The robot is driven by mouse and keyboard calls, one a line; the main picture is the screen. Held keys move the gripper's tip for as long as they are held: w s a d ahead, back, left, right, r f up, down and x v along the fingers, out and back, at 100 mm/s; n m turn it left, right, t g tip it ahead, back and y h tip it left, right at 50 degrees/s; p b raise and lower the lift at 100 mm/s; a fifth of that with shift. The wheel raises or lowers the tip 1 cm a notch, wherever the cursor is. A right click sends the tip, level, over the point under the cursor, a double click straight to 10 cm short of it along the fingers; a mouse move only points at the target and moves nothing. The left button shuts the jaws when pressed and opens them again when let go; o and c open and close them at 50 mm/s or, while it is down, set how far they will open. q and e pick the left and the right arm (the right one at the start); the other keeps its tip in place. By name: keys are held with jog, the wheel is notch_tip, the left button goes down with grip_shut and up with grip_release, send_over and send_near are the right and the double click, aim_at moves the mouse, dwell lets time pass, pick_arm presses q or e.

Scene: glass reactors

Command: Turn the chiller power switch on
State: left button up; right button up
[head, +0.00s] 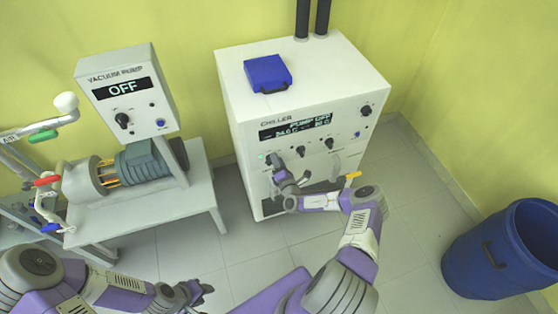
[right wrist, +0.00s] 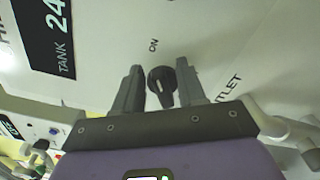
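The chiller (head: 245,105) is a white cabinet with a dark display reading "PUMP OFF". In the right wrist view, a black rotary switch (right wrist: 161,86) sits on the white panel below the word "ON". Its tapered end points down, away from that word. My right gripper (right wrist: 156,88) is open, with one finger on each side of the switch and small gaps visible. In the head view, my right gripper (head: 274,164) is at the left of the chiller's front and hides the switch. My left gripper (head: 203,294) is low, away from the chiller; its opening is unclear.
Other black knobs (head: 301,151) are on the chiller front, with a yellow-handled valve (head: 353,176) below. A blue case (head: 267,73) lies on top. A vacuum pump (head: 125,90) reading "OFF" stands left; a blue barrel (head: 500,250) stands right.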

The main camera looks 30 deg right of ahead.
jog(key=shift+o, duration=0.2)
jog(key=shift+a, duration=0.15)
jog(key=shift+s, duration=0.1)
jog(key=p+v, duration=0.2)
jog(key=v, duration=0.5)
jog(key=shift+s+a, duration=0.15)
jog(key=shift+s, duration=0.05)
